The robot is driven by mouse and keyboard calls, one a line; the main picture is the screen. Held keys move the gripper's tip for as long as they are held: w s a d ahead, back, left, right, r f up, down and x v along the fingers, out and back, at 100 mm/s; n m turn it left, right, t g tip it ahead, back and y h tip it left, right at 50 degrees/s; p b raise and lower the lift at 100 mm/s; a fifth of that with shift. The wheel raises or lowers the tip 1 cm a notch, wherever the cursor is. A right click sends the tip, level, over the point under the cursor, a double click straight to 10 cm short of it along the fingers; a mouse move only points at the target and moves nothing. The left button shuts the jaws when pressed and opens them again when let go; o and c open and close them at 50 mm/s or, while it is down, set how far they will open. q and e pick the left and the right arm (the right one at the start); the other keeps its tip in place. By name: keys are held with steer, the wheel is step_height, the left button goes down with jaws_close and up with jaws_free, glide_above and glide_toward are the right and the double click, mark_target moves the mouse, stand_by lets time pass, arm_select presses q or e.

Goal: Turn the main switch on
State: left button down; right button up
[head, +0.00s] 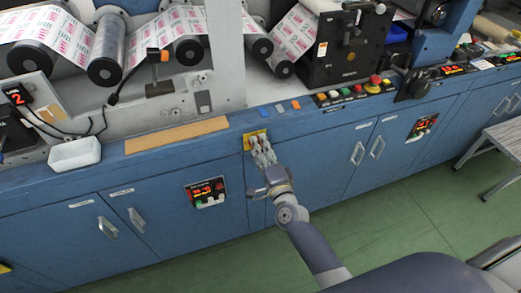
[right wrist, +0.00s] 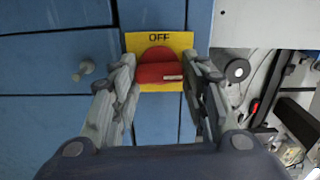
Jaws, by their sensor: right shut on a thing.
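The main switch is a red knob (right wrist: 160,73) on a yellow plate (right wrist: 178,40), with the word OFF at the plate's upper edge in the right wrist view. The knob's handle looks level there. In the head view the yellow plate (head: 249,141) sits at the top of the blue cabinet front, and my gripper hides the knob. My right gripper (head: 262,150) is at the switch. In the right wrist view its fingers (right wrist: 164,66) stand on the knob's left and right sides, shut on it. My left gripper is not in view.
The blue cabinet doors (head: 78,230) have protruding handles (head: 357,153). A small control panel (head: 207,192) is left of my gripper. A button row with a red emergency stop (head: 375,80) is on the ledge at right. A grey step stool (head: 502,140) stands at far right on green floor.

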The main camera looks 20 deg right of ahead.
steer(key=shift+m, duration=0.4)
steer(key=o, duration=1.1)
steer(key=s, duration=1.2)
steer(key=shift+d, duration=0.2)
